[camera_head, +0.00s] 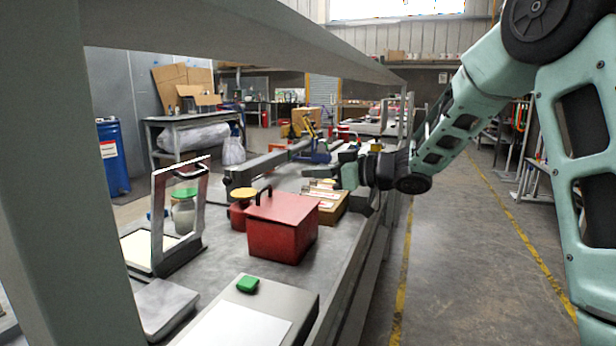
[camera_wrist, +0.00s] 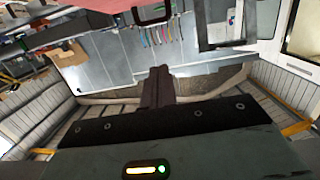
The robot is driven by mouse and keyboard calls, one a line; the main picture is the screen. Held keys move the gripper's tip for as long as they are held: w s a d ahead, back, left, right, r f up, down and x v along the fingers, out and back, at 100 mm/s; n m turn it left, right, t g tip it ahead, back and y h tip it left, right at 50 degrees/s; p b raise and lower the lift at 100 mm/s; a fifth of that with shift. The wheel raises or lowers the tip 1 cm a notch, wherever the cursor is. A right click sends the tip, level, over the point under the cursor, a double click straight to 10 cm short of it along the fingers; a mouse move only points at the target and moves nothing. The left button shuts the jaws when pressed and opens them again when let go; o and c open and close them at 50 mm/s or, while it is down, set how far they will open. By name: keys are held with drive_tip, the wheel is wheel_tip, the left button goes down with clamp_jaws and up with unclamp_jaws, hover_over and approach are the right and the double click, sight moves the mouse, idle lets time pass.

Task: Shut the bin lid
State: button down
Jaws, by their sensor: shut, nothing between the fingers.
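A red metal box (camera_head: 283,228) with a flat red top and a dark handle (camera_head: 263,195) stands on the grey bench; its top looks down. To its left is a low dark-edged tray (camera_head: 180,256) with a pale inside. A window-like framed lid (camera_head: 156,215) stands upright over it, with a dark handle at its top edge. I cannot tell for sure which is the bin. My gripper (camera_wrist: 157,76) is shut and empty. In the head view it is beyond the red box, at the bench's right side, apart from both; its fingertips are not clear there.
A green-capped jar (camera_head: 183,217) stands behind the upright frame. A red can (camera_head: 240,214) and a cardboard box (camera_head: 327,205) are beside the red box. A case with a green knob (camera_head: 248,285) is in front. A long overhead beam (camera_head: 250,38) crosses above the bench. The right aisle is clear.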

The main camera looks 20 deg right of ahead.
hover_over(277, 204)
drive_tip(key=v, duration=0.3)
drive_tip(key=shift+a+f, duration=0.15)
drive_tip(key=shift+f, duration=0.45)
drive_tip(key=shift+w+a+f, duration=0.25)
drive_tip(key=shift+w+f, duration=0.05)
drive_tip(key=shift+f, duration=0.2)
drive_tip(key=shift+w+a+f, duration=0.3)
drive_tip(key=shift+f, duration=0.2)
drive_tip(key=shift+w+a+f, duration=0.35)
drive_tip(key=shift+f, duration=0.25)
